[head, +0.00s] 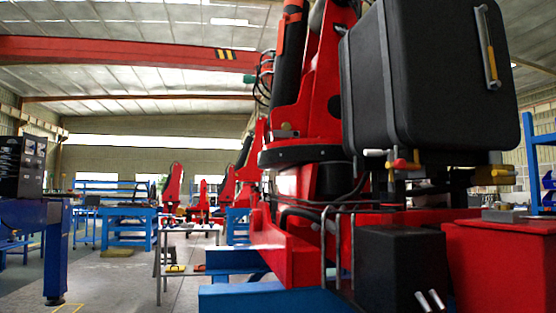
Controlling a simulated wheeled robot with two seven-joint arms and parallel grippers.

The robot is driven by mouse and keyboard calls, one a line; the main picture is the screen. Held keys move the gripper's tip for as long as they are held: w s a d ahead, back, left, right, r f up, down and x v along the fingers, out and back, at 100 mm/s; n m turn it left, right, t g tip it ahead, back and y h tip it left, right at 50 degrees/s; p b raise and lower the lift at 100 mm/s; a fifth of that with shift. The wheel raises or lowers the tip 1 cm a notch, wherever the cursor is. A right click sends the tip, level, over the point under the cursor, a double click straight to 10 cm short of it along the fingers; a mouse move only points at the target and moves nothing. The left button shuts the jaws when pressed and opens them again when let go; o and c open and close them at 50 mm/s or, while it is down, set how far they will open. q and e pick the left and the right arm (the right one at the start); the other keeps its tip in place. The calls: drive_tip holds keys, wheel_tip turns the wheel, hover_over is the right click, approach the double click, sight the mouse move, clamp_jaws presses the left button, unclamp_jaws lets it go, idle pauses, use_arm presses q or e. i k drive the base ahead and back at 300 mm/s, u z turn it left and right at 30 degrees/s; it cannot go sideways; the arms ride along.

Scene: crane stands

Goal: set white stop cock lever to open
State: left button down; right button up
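A small white lever (375,153) sticks out to the left below the lower left corner of the black tank on the red crane. It lies about level in the picture. Just right of it is a red valve handle (403,164) on brass-coloured fittings under the tank. The valve body behind the white lever is too small to make out clearly. Neither of my grippers shows in the head view.
The black tank (372,85) overhangs the valves. Grey rails (338,245) rise in front of the crane base, beside a black box (402,268) and a red box (503,262). A blue beam (262,299) lies low in front. Open floor is at left, with a light table (190,231).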

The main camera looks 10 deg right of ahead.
sight(390, 154)
drive_tip(key=u, duration=0.35)
drive_tip(key=i, duration=1)
drive_tip(key=z, duration=2)
